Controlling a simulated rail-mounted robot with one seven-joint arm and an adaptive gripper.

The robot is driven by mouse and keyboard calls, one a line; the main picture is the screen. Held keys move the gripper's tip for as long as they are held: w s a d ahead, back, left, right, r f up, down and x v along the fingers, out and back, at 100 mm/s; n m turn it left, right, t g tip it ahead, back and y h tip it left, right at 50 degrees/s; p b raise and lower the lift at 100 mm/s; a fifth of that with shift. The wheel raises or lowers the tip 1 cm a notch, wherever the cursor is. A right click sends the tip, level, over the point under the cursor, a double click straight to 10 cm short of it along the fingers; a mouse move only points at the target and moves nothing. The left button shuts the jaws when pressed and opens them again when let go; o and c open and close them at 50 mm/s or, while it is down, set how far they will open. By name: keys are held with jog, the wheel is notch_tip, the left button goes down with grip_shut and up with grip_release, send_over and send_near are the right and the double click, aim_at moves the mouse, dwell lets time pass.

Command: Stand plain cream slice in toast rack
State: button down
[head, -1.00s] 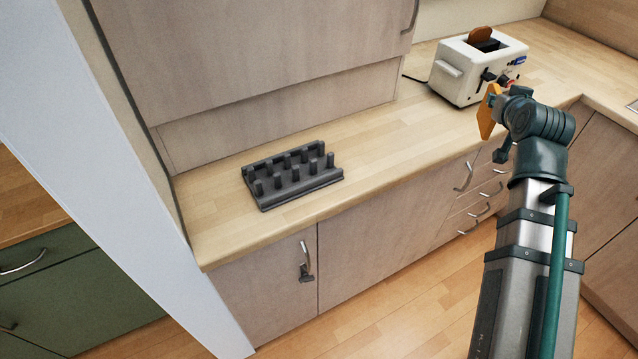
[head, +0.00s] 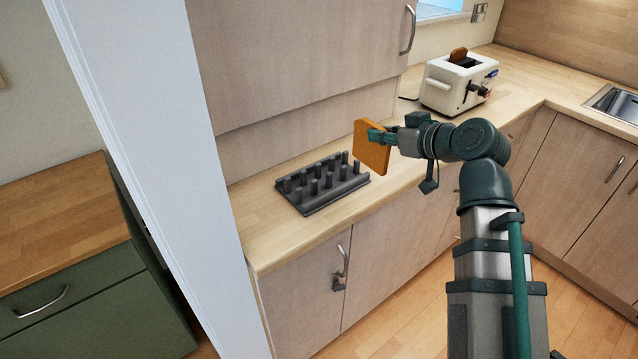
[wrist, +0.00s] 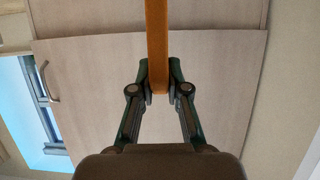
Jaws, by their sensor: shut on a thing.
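My gripper (head: 378,137) is shut on an orange-tan bread slice (head: 371,154), held upright in the air, just right of the toast rack in the head view. In the wrist view the slice (wrist: 157,45) shows edge-on between the two fingertips of my gripper (wrist: 158,90). The face seen in the head view looks plain, more orange than cream. The dark grey toast rack (head: 322,204) lies on the worktop with several upright posts. I see no slice in it. The slice and rack look apart.
A cream toaster (head: 447,92) with a brown slice (head: 458,55) in its slot stands at the back right of the worktop (head: 268,243). A wall cabinet (head: 300,60) hangs above the rack. A white upright panel (head: 165,180) borders the left.

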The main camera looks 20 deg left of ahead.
jog(key=shift+w+a+f, duration=0.2)
jog(key=w+a+f+p, duration=0.1)
jog(key=w+a+f, duration=0.1)
jog(key=a+f, duration=0.1)
jog(key=w+a+f+p, duration=0.1)
jog(key=w+a+f, duration=0.1)
jog(key=a+f, duration=0.2)
jog(key=w+a+f+p, duration=0.1)
jog(key=w+a+f, duration=0.2)
jog(key=f, duration=0.3)
jog(key=shift+a+p, duration=0.35)
jog(key=shift+a, duration=0.35)
jog(key=shift+f+b, duration=0.15)
jog(key=shift+b, duration=0.15)
jog(key=c, duration=1.2)
grip_release()
jog(key=shift+o, duration=0.2)
